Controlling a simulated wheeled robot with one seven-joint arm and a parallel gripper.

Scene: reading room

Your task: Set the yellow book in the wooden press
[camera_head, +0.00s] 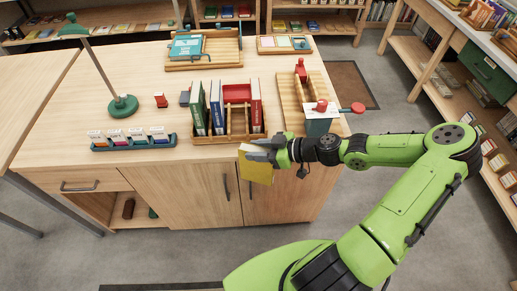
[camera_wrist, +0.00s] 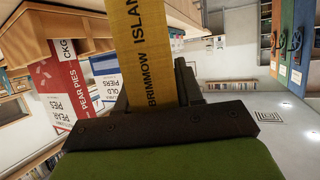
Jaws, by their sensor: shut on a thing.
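My gripper (camera_head: 262,152) is shut on the yellow book (camera_head: 256,168), in front of the table's front edge and above the floor. In the wrist view the yellow book (camera_wrist: 140,45) stands between the fingers of my gripper (camera_wrist: 155,85), its spine reading "BRIMMOW ISLAN…", the rest cut off. What looks like the wooden press (camera_head: 289,100) is a slatted wooden frame at the table's right end, with a red piece at its back and a grey-blue block with red knobs at its front. My gripper and the book are left of and nearer than it, apart from it.
A wooden rack (camera_head: 199,140) with several upright books stands left of the press. A green lamp (camera_head: 122,106), a teal holder of small cards (camera_head: 135,144), a tray with a teal book (camera_head: 230,60) and a small tray (camera_head: 267,50) share the table. Shelves (camera_head: 440,75) stand at right.

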